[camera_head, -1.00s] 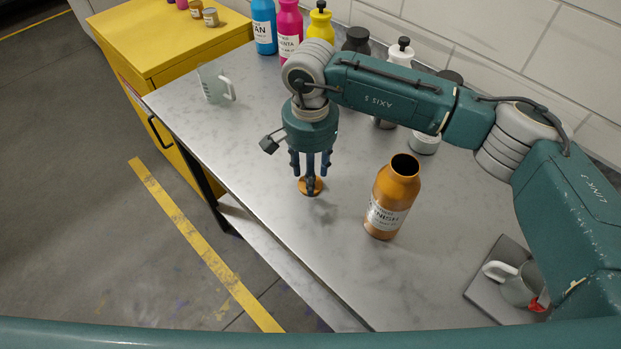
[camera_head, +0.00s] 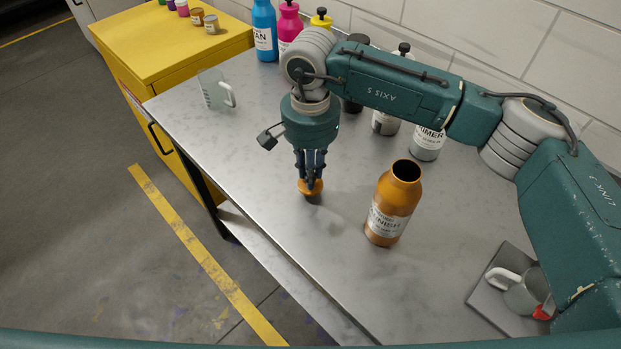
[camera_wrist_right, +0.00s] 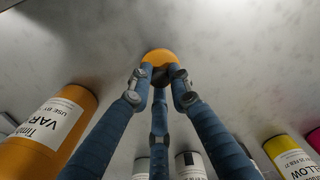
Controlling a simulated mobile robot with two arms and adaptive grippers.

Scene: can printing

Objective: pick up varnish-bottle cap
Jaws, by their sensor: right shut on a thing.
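The varnish-bottle cap (camera_head: 312,188) is a small orange-brown disc with a dark knob. My right gripper (camera_head: 310,180) points down and its fingers are shut on the cap, at or just above the bench top; I cannot tell if it touches the bench. In the right wrist view the cap (camera_wrist_right: 159,57) sits between the fingertips (camera_wrist_right: 158,75). The orange varnish bottle (camera_head: 391,205) stands upright and open-mouthed to the right of the gripper, and it also shows at the left of the right wrist view (camera_wrist_right: 45,130). My left gripper is not in view.
Cyan (camera_head: 264,30), magenta (camera_head: 288,28) and other bottles stand along the wall. A clear measuring jug (camera_head: 213,92) is at the bench's left. A mug (camera_head: 522,292) stands on a grey plate (camera_head: 481,294) at the right. The bench's front edge is near the cap.

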